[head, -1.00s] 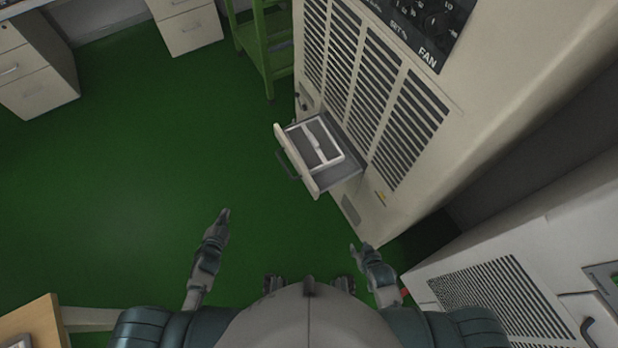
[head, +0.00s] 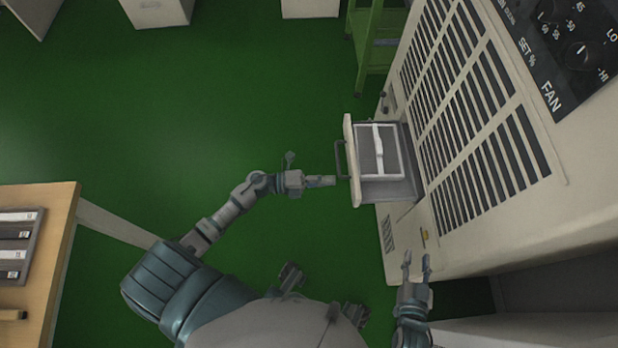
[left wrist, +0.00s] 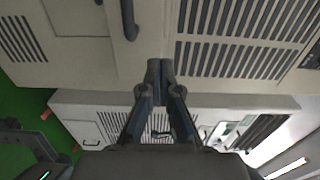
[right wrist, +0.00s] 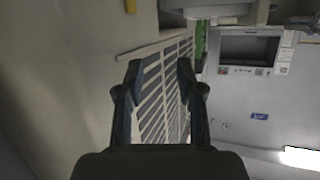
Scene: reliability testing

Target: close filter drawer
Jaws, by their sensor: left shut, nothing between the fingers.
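The filter drawer (head: 354,160) sticks out of the cream cabinet (head: 445,215) in the head view, with a framed grey filter (head: 366,150) lying in it. Its dark handle (head: 340,160) is on the front panel facing my left arm; the handle also shows in the left wrist view (left wrist: 128,18). My left gripper (head: 333,181) is shut and empty, with its tips close to the drawer front near the lower end of the handle. I cannot tell whether they touch. My right gripper (head: 416,256) is open and empty, low beside the cabinet's lower corner; it also shows in the right wrist view (right wrist: 158,68).
A control panel (head: 570,45) with FAN dials is on the cabinet, above louvred vents (head: 470,110). A green ladder-like frame (head: 375,45) stands behind. A wooden table (head: 62,225) with binders is at left. The green floor left of the drawer is clear.

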